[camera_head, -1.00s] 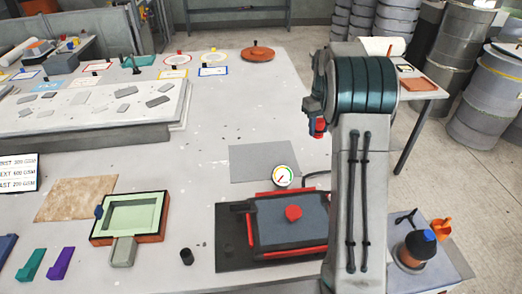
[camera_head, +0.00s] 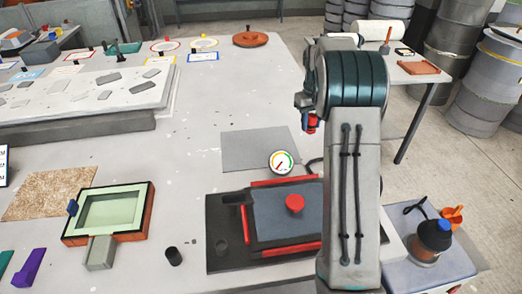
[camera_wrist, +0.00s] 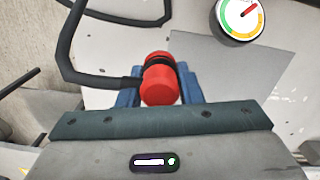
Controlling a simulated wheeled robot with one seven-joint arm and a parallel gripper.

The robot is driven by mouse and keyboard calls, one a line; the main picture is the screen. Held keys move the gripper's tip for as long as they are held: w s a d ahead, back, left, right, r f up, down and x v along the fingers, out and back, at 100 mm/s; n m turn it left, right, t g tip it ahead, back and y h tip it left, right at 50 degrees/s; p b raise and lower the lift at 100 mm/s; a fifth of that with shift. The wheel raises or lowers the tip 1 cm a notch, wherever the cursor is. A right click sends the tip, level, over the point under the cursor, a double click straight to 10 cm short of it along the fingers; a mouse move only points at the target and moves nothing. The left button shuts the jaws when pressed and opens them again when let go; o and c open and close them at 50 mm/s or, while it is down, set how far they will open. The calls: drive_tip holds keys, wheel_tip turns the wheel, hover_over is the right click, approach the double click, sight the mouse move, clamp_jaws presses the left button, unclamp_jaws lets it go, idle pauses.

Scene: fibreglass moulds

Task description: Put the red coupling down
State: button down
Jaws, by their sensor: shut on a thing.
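The red coupling (camera_wrist: 160,85), a short red cylinder with a dark band, sits between the blue fingers of my gripper (camera_wrist: 158,84) in the wrist view. My gripper is shut on it. A dark hose (camera_wrist: 75,65) loops to the left and reaches the coupling's side; whether it is joined there I cannot tell. In the head view the small red coupling (camera_head: 311,123) shows below the end of my arm, right of the grey mat (camera_head: 260,150). Its height above the surface is unclear.
A round gauge (camera_head: 282,162) stands by a black and red fixture with a red knob (camera_head: 294,203). A green-lined mould (camera_head: 110,212) and a small black cylinder (camera_head: 174,256) lie left. The grey mat is bare.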

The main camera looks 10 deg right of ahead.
drive_tip(key=w+a+f+p, duration=0.1)
drive_tip(key=w+a+f, duration=0.1)
drive_tip(key=a, duration=0.1)
drive_tip(key=w+a+f, duration=0.2)
drive_tip(key=a, duration=0.1)
drive_tip(key=w+a+f+p, duration=0.1)
drive_tip(key=w+a+f, duration=0.1)
drive_tip(key=a+f, duration=0.1)
drive_tip(key=shift+w+a+p, duration=0.2)
drive_tip(key=shift+a+p, duration=0.1)
wheel_tip(320, 180, down, 4)
drive_tip(key=shift+p, duration=0.5)
drive_tip(key=shift+f+b, duration=0.45)
drive_tip(key=shift+f, duration=0.05)
drive_tip(key=c, duration=1)
unclamp_jaws()
drive_tip(key=shift+r, duration=0.1)
